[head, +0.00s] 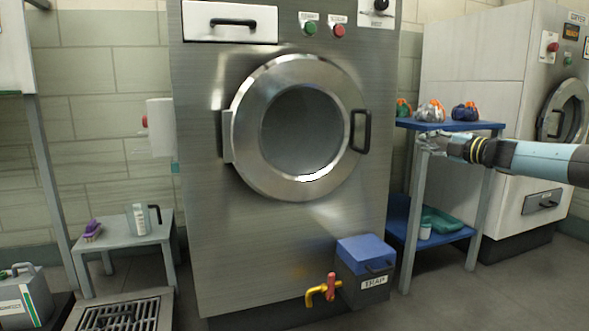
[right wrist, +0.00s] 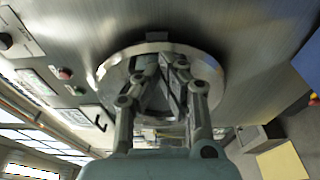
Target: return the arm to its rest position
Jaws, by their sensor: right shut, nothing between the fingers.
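My right arm comes in from the right edge of the head view. Its gripper (head: 424,142) points left, in front of the blue-topped cart and to the right of the big washer's door. In the right wrist view the fingers (right wrist: 160,72) are close together, shut and empty, with the round washer door (right wrist: 105,85) behind them. My left gripper is in neither view.
The steel washer (head: 215,220) has a shut round door (head: 250,165). Bundled bags (head: 430,110) lie on the blue cart top (head: 470,126). A second machine (head: 470,60) stands behind. A grey side table (head: 120,236) holds a jug (head: 138,219). Open floor lies at lower right.

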